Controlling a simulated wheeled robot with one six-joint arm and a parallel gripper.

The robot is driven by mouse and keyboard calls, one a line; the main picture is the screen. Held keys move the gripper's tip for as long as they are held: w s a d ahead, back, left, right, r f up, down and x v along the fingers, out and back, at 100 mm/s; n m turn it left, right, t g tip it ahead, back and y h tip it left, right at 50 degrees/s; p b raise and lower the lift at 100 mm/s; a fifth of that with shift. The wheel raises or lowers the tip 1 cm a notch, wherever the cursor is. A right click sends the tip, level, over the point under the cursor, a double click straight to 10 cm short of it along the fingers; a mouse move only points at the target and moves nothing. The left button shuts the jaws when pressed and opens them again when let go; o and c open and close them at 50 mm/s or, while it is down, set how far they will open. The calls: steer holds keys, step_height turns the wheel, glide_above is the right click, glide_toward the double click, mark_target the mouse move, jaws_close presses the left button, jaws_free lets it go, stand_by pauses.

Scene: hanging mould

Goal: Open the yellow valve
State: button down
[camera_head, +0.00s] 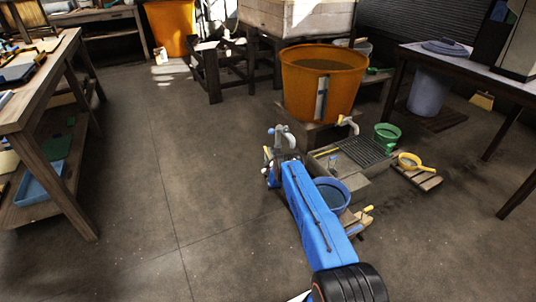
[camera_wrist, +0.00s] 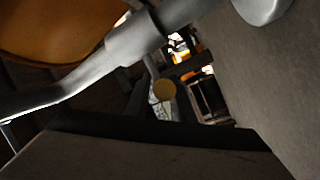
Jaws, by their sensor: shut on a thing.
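The yellow valve shows as a small round yellow disc in the middle of the wrist view (camera_wrist: 164,90). A yellow bit shows at the end of my arm in the head view (camera_head: 267,152). My gripper (camera_head: 270,168) is at the far end of my blue arm, low beside a grey bent pipe (camera_head: 287,138), and is shut on what looks like the yellow valve. Its fingertips are mostly hidden or dark, so the exact grip is unclear. In the wrist view a thick grey pipe (camera_wrist: 135,40) crosses the upper left, close to the camera.
A large orange tub (camera_head: 300,85) stands on a block behind the pipe. The left floor is clear up to a workbench (camera_head: 50,118).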

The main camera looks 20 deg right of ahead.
steer(key=shift+s+a+f+m+t+h, duration=0.1)
steer(key=shift+f+m+t+h, duration=0.15)
steer(key=shift+m+t+h, duration=0.45)
steer(key=shift+t, duration=0.4)
steer(key=c, duration=1.6)
jaws_free()
steer(key=shift+r, duration=0.1)
steer(key=shift+v, duration=0.8)
steer(key=s+a, duration=0.1)
steer(key=s, duration=0.2)
steer(key=s+a, duration=0.1)
steer(key=s, duration=0.3)
steer(key=s+a, duration=0.1)
steer(key=s, duration=0.3)
steer(key=shift+a, duration=0.3)
